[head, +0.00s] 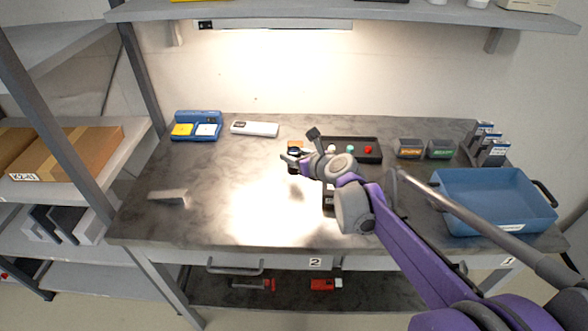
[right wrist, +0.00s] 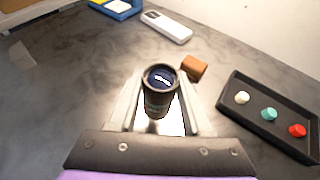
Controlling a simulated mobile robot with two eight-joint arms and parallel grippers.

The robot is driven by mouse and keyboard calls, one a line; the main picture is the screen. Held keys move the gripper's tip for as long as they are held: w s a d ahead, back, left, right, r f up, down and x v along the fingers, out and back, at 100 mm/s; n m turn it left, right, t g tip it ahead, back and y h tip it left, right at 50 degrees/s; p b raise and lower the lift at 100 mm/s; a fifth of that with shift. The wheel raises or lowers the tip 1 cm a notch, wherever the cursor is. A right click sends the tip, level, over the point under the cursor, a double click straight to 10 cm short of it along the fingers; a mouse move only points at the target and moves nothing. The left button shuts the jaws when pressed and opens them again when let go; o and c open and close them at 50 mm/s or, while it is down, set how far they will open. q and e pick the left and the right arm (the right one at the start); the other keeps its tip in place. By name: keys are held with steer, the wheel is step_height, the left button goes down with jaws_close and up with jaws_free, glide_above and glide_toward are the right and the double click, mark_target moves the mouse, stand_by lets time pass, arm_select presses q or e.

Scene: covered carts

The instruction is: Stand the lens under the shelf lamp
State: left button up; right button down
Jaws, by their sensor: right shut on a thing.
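The lens (right wrist: 160,92) is a dark cylinder with a bluish glass end. It stands between the fingers of my right gripper (right wrist: 160,115), which is shut on it. In the head view the lens (head: 293,151) shows partly, with my right gripper (head: 291,158) around it over the back middle of the bench. I cannot tell whether it touches the bench. The shelf lamp (head: 275,24) is a strip under the shelf, and its bright pool of light (head: 262,205) falls on the bench (head: 150,220). My left gripper is not in view.
A brown block (right wrist: 194,67) lies just beyond the lens. A black tray (right wrist: 232,100) with coloured knobs is to the right. A white device (head: 255,128) and a blue holder (head: 198,117) are at the back left. A grey wedge (head: 168,196) is at left, a blue bin (head: 490,213) at right.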

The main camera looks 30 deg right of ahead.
steer(key=shift+f, duration=2)
steer(key=shift+f+b, duration=0.1)
steer(key=shift+b, duration=0.25)
steer(key=shift+c, duration=1.7)
jaws_free()
steer(key=shift+r, duration=0.2)
steer(key=p+v, duration=0.1)
steer(key=v, duration=1.1)
steer(key=shift+f, duration=0.1)
